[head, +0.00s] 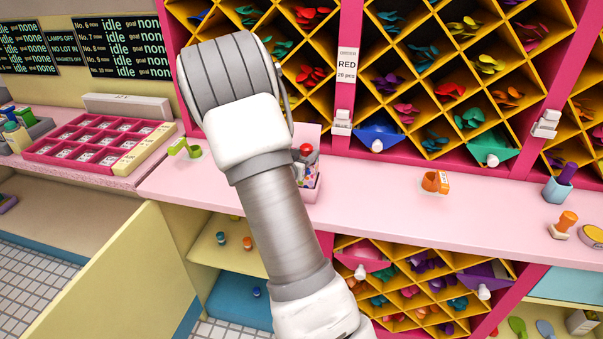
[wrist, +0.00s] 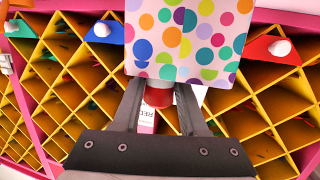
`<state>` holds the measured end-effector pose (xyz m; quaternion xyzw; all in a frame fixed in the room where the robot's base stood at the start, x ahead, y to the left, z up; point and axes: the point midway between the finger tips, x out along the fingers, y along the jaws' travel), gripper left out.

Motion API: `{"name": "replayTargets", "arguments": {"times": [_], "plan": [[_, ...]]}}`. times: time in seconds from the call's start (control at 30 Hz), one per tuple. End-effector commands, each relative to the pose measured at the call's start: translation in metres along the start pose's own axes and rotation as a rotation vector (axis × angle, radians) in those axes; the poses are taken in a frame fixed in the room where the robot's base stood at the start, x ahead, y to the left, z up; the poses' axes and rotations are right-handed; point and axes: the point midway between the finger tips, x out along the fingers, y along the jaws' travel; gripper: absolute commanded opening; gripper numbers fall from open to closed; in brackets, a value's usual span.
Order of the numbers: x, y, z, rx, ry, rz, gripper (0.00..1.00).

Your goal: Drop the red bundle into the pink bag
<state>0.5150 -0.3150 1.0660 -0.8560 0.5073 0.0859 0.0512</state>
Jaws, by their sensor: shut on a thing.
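The pink bag (head: 311,190), covered in coloured dots, stands on the pink counter beside my arm. Its dotted side (wrist: 190,40) also fills the top middle of the wrist view, which appears upside down. The red bundle (head: 306,149) shows within the outline of the bag's mouth. My gripper (wrist: 161,90) is shut on the red bundle, which shows between its two dark fingers (wrist: 158,97). The bag's side hides the fingertips and part of the bundle. I cannot tell how deep the bundle sits. In the head view my arm hides most of the gripper.
Yellow diamond-shaped bins (head: 430,85) full of coloured balloons rise behind the counter. An orange dispenser (head: 435,182) stands to the right and a pink tray (head: 62,151) to the left. The counter between bag and orange dispenser is clear.

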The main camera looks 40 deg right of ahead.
Motion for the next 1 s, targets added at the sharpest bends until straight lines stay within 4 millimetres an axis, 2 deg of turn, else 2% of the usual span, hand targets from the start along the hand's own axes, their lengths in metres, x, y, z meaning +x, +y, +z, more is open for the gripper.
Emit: {"name": "replayTargets", "arguments": {"times": [0.13,0.17,0.3,0.37,0.73,0.87,1.0], "plan": [[0.0,0.0,-0.001,0.0,0.001,0.0,0.0],[0.0,0.0,-0.001,0.0,0.001,0.0,0.44],[0.0,0.0,-0.001,0.0,0.001,0.0,0.69],[0.0,0.0,-0.001,0.0,0.001,0.0,0.77],[-0.006,-0.001,-0.001,0.0,0.0,-0.002,0.77],[-0.024,-0.002,-0.001,0.001,0.0,-0.004,0.77],[-0.057,-0.002,-0.001,-0.001,-0.001,-0.006,0.77]]}}
